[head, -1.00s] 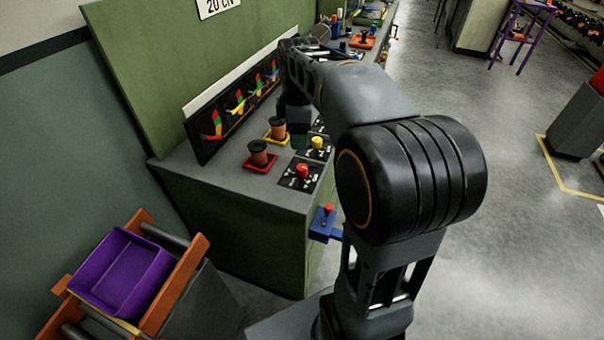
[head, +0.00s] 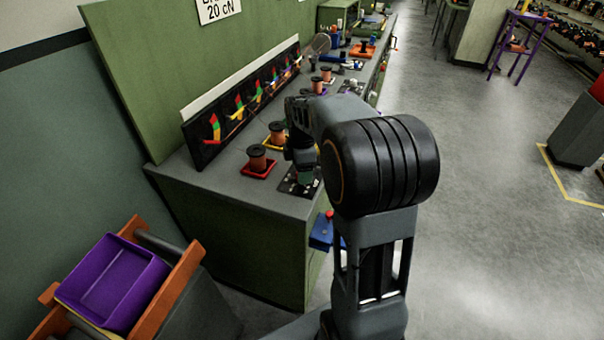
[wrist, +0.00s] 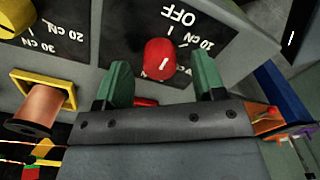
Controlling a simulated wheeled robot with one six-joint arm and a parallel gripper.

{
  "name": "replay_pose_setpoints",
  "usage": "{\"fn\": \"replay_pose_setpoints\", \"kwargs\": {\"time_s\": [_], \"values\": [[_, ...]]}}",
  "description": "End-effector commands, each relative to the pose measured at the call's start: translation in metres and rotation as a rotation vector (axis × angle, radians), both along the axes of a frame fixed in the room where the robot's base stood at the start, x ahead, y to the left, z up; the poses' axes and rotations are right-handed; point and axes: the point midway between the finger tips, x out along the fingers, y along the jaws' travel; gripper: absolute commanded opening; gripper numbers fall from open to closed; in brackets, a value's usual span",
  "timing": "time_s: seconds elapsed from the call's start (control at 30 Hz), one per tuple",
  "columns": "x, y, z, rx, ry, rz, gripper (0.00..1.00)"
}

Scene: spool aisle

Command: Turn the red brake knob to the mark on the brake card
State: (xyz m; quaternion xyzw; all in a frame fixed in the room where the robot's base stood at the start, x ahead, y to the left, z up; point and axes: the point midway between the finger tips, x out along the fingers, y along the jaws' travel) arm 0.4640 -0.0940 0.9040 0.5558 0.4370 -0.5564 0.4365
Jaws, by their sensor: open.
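The red brake knob (wrist: 160,58) sits on a black dial plate (wrist: 222,38) in the wrist view, with a white line on its top. The plate reads OFF and 10 cN beside the knob. My gripper (wrist: 163,80) is open, with its green fingers on either side of the knob and gaps visible. In the head view my gripper (head: 304,178) is low over the front dial plate and hides the knob. The brake card (head: 219,10) on the green panel reads 20 cN; its top is cut off.
A spool on a red tray (head: 258,172) stands just left of my gripper. A yellow knob (wrist: 12,18) is on the neighbouring plate, near a spool on a yellow tray (wrist: 68,88). A purple bin (head: 112,280) is lower left.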

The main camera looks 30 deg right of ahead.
Motion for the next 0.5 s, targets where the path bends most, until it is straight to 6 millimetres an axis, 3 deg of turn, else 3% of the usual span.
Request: {"fn": "replay_pose_setpoints", "kwargs": {"time_s": [0.2,0.5], "values": [[-0.0002,0.0001,-0.0127,0.000,-0.001,0.000,0.63],[-0.0001,0.0001,-0.0139,0.000,-0.001,0.000,0.63]]}}
